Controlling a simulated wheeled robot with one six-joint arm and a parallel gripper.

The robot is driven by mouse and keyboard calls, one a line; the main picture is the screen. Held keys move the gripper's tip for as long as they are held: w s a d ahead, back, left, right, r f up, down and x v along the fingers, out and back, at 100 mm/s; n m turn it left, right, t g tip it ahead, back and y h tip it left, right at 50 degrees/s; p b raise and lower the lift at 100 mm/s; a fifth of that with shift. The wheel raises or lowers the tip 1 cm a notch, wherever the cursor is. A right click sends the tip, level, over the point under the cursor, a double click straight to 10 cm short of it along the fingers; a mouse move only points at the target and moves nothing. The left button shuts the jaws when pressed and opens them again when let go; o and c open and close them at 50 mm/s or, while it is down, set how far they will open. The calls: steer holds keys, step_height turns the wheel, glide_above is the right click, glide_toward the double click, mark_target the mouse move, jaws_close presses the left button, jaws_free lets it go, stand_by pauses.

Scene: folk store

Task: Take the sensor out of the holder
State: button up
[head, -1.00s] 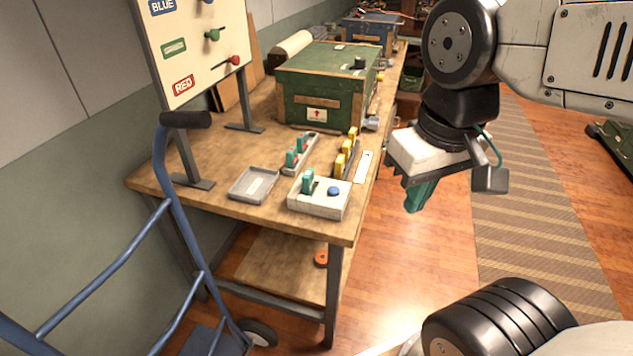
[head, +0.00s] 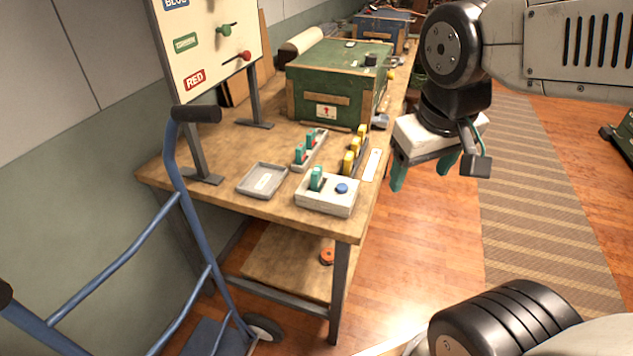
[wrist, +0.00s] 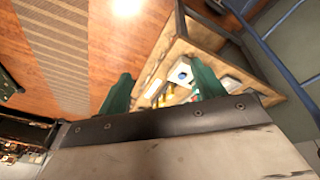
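A white box (head: 327,204) with a blue button (head: 342,188) stands at the workbench's front corner, and a teal upright piece (head: 316,178) stands in it. A grey rack (head: 309,158) behind it holds teal pieces (head: 300,153). A dark rack beside it holds several yellow pieces (head: 355,146). No label shows which piece is the sensor or which one is its holder. My gripper (head: 423,172) hangs over the floor right of the bench, its teal fingers apart and empty. In the wrist view the fingers (wrist: 162,88) are spread, with the white box (wrist: 181,74) beyond, between them.
A grey tray (head: 262,180) lies left of the white box. A green crate (head: 337,92) stands behind the racks. A sign board (head: 211,45) stands at the bench's left and a blue hand truck (head: 110,262) in front.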

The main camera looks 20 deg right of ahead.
steer(key=w+d+f+n+t, duration=0.1)
steer(key=w+d+f+t, duration=0.15)
steer(key=w, duration=0.45)
steer(key=w+d+f+n+t+h, duration=0.1)
steer(key=w+d+n, duration=0.15)
steer(key=w, duration=0.45)
steer(key=w+d+f+t, duration=0.2)
steer(key=w+d, duration=0.1)
steer(key=w, duration=0.5)
steer(key=n+y, duration=0.7)
steer(key=y, duration=0.4)
glide_toward(320, 174)
steer(key=shift+w+a+f+m, duration=0.15)
steer(key=shift+w+a+f, duration=0.15)
steer(key=shift+w+f, duration=0.3)
steer(key=shift+w+a+f+m, duration=0.1)
steer(key=shift+w+a+f, duration=0.2)
steer(key=shift+w+f, duration=0.25)
steer(key=shift+a+y, duration=0.2)
steer(key=shift+y, duration=0.1)
steer(key=shift+w+a+f, duration=0.1)
steer(key=shift+a+f, duration=0.1)
steer(key=shift+a, duration=0.1)
steer(key=x, duration=0.7)
steer(key=c, duration=1.2)
steer(key=shift+r, duration=0.1)
